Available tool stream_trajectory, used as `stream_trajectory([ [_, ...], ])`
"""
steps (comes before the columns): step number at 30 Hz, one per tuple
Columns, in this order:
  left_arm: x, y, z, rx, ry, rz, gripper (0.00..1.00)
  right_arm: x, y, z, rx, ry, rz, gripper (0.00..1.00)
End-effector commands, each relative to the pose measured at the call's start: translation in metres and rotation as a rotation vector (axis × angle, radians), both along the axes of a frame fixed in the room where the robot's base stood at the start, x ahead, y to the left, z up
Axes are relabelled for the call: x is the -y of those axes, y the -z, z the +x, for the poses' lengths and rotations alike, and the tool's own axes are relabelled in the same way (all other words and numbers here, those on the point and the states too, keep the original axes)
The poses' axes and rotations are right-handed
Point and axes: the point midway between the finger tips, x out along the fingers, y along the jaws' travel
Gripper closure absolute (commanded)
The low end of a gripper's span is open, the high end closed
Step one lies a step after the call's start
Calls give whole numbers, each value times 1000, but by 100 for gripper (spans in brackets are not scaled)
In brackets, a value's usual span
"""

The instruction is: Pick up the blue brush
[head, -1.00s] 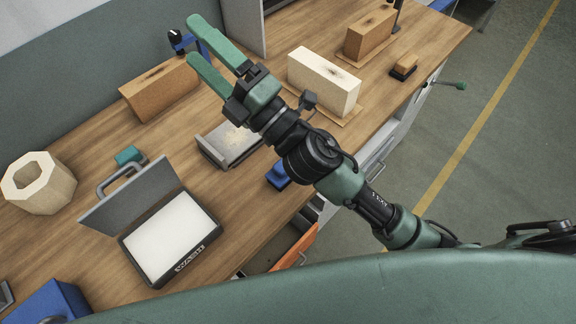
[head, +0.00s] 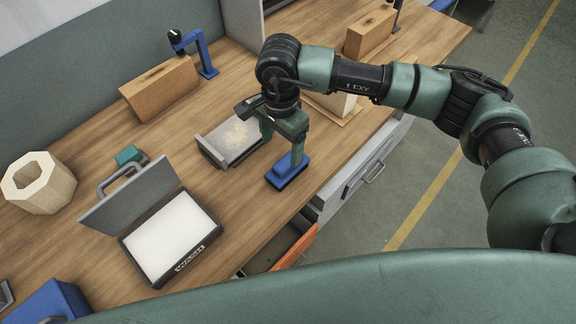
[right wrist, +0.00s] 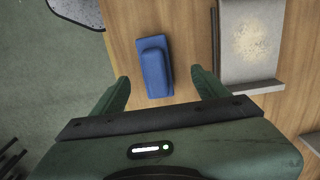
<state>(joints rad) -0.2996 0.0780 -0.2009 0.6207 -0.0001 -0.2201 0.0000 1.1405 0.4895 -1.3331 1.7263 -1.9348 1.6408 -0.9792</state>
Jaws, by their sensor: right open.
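The blue brush (head: 286,174) lies on the wooden bench near its front edge. It has a raised handle block on a wider base. My right gripper (head: 282,148) points down above it, with one finger overlapping the brush in the head view. In the right wrist view the blue brush (right wrist: 154,68) lies ahead of and between the open fingertips (right wrist: 164,86), with nothing held. I cannot tell whether a finger touches it. My left gripper is not in view.
A grey tray (head: 212,150) with pale dust lies just left of the gripper. An open grey case (head: 128,255) stands further left. An orange drawer front (head: 296,250) sticks out below the bench edge. A teal brush (head: 128,156) lies behind the case.

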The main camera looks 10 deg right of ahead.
Motion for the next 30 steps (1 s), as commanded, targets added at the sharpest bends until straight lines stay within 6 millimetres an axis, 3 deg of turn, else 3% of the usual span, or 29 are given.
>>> stream_trajectory([
  [8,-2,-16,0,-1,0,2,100,7,26,0,-2,0,-16,25],
  [14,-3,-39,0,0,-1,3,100,18,52,-2,-3,2,-15,25],
  [18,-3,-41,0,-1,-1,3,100,16,71,-1,-1,0,-14,25],
  [26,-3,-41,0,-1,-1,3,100,16,76,-1,2,-1,-12,25],
  [30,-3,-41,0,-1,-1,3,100,16,76,-1,2,-1,-12,59],
])
